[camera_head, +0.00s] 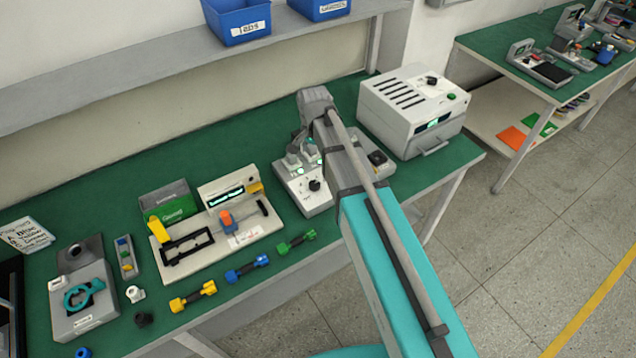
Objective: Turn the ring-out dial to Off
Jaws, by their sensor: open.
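A grey-white tester box (300,197) stands on the green bench, partly behind my arm. A black dial (315,184) is on its near face, but its setting and labels are too small to read. I cannot tell from any label that this is the ring-out dial. My gripper (303,158) is over the back of this box, behind the dial, with its fingers apart and nothing seen between them. Whether the fingers touch the box cannot be told. My arm hides the box's right part.
A white slotted machine (405,115) with another black knob (432,81) stands at the right. A fixture board (240,240) lies left of the tester. Yellow, blue and green dumbbell-shaped parts (246,268) lie along the front edge. A shelf with blue bins (238,22) is above.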

